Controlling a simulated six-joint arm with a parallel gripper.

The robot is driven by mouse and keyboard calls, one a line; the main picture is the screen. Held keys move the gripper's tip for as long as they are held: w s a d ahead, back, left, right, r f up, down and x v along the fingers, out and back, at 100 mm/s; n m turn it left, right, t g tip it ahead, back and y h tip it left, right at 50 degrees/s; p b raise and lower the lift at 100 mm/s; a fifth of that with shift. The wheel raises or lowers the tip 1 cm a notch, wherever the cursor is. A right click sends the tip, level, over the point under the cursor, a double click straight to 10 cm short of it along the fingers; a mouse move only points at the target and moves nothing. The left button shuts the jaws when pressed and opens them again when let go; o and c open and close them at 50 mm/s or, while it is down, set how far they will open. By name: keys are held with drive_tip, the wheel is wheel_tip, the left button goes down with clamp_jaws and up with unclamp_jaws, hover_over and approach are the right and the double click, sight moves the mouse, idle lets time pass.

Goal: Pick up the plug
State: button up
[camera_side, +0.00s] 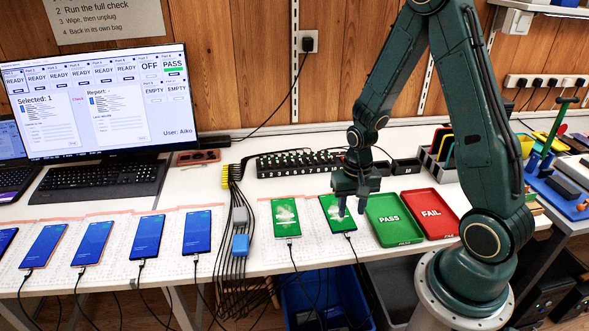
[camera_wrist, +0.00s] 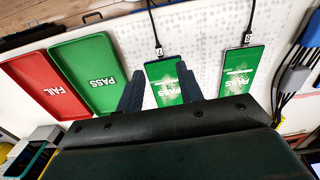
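Two phones lie side by side on the white mat with green PASS screens. The nearer one to my gripper (camera_side: 352,203) is the right phone (camera_side: 334,223), also in the wrist view (camera_wrist: 164,82). A black cable plug (camera_side: 348,236) sits in that phone's end, seen in the wrist view (camera_wrist: 159,50) with a small label. The other green phone (camera_side: 285,220) has its own plug (camera_side: 289,243), also in the wrist view (camera_wrist: 248,40). My gripper's fingers (camera_wrist: 160,92) are apart, one on each side of the right phone, with nothing seen between them but the phone.
A green PASS tray (camera_side: 405,228) and a red FAIL tray (camera_side: 430,222) lie right of the phones. Several phones with blue screens (camera_side: 147,236) lie to the left, cabled. A numbered black rack (camera_side: 300,168) stands behind. Cables hang over the front edge.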

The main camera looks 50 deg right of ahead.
sight(347, 236)
drive_tip(key=shift+f, duration=1.8)
drive_tip(key=shift+d+f, duration=0.1)
drive_tip(key=shift+f, duration=2.45)
drive_tip(key=shift+f, duration=0.25)
clamp_jaws()
